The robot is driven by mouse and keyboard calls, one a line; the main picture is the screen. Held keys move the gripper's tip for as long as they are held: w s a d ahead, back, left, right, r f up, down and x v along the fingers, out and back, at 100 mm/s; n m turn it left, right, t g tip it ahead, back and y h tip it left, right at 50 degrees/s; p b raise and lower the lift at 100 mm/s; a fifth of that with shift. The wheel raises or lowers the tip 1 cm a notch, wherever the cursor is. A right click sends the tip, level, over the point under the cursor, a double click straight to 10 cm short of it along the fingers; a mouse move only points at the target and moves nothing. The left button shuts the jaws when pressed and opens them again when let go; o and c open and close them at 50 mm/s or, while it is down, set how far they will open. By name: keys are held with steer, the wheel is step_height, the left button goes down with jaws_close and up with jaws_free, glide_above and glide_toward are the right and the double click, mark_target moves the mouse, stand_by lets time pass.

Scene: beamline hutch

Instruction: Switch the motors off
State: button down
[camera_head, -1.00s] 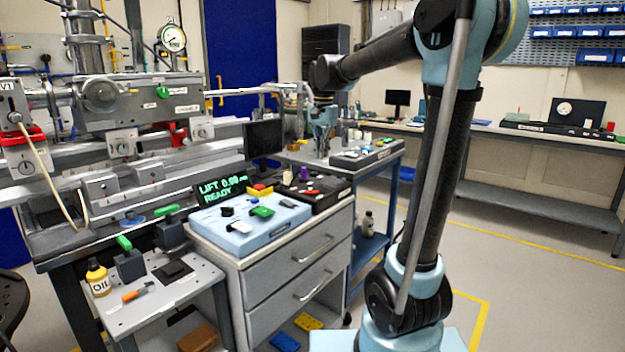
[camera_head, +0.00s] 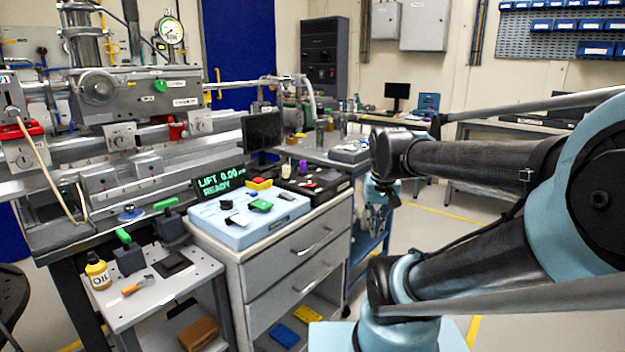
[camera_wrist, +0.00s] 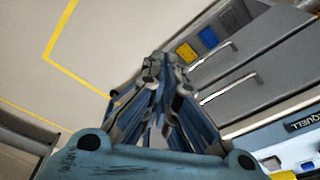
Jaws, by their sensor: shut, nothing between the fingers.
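A light-blue control box (camera_head: 250,218) sits on the grey drawer cabinet (camera_head: 290,255), carrying a black knob, a green switch, a dark-and-white switch and a red-and-yellow button (camera_head: 259,184). A display (camera_head: 219,184) behind it reads LIFT 0.00 READY. A black box (camera_head: 312,184) with small coloured controls sits behind it to the right. I cannot read which control is for the motors. My gripper (camera_head: 376,236) is shut and empty, pointing down right of the cabinet, apart from both boxes. In the wrist view my gripper (camera_wrist: 158,62) shows beside the drawer fronts (camera_wrist: 215,60).
A low side table (camera_head: 150,290) with an oil bottle (camera_head: 97,273) and green-handled blocks stands left of the cabinet. A blue-framed bench (camera_head: 340,140) stands behind my gripper. Yellow and blue pieces (camera_head: 308,315) lie on the cabinet's lower shelf. Floor at right is open.

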steer(key=s+d+f+n, duration=0.1)
steer(key=s+d+f, duration=0.1)
steer(key=s+f, duration=0.4)
step_height(320, 180, up, 24)
steer(key=m+g+h, duration=0.2)
steer(key=m+g, duration=0.1)
steer(key=m, duration=0.4)
glide_above(310, 185)
steer(key=w+a, duration=0.1)
steer(key=w, duration=0.3)
steer(key=x, duration=1.3)
steer(key=shift+s+f, duration=0.25)
steer(key=shift+f, duration=0.15)
